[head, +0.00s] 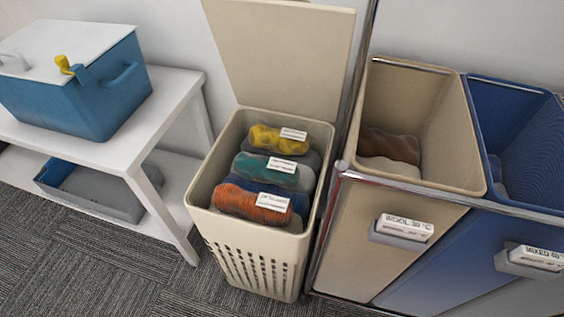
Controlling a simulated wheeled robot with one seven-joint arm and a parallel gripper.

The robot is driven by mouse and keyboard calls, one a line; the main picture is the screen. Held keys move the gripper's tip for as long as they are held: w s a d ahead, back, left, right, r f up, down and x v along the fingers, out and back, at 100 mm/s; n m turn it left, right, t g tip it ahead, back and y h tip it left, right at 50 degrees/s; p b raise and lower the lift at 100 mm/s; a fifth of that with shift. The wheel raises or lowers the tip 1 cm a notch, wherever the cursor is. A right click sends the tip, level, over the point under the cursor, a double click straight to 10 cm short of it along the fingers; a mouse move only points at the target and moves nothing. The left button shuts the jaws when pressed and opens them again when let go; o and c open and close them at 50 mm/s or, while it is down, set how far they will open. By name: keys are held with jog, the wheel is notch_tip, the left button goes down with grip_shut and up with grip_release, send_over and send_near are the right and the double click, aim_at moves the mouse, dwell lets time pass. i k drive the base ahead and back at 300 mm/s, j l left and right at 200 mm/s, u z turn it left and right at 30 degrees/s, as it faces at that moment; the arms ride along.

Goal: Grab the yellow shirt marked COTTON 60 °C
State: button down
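In the head view, a yellow rolled garment (264,138) lies at the back of an open beige laundry basket (205,219). A white tag (293,134) sits on its right end; its print is too small to read. In front of it lie a teal roll (250,165) and an orange roll (238,201), each with a white tag. Dark grey cloth shows around and under the rolls. My gripper is not in view.
The basket's raised lid (285,50) stands behind it. To the right, a metal-framed sorter holds a beige bin (455,150) labelled WOOL and a blue bin (505,110) labelled MIXED. A white table (95,150) with a blue box (85,95) stands left.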

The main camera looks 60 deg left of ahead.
aim_at(284, 142)
jog(key=u, duration=1.75)
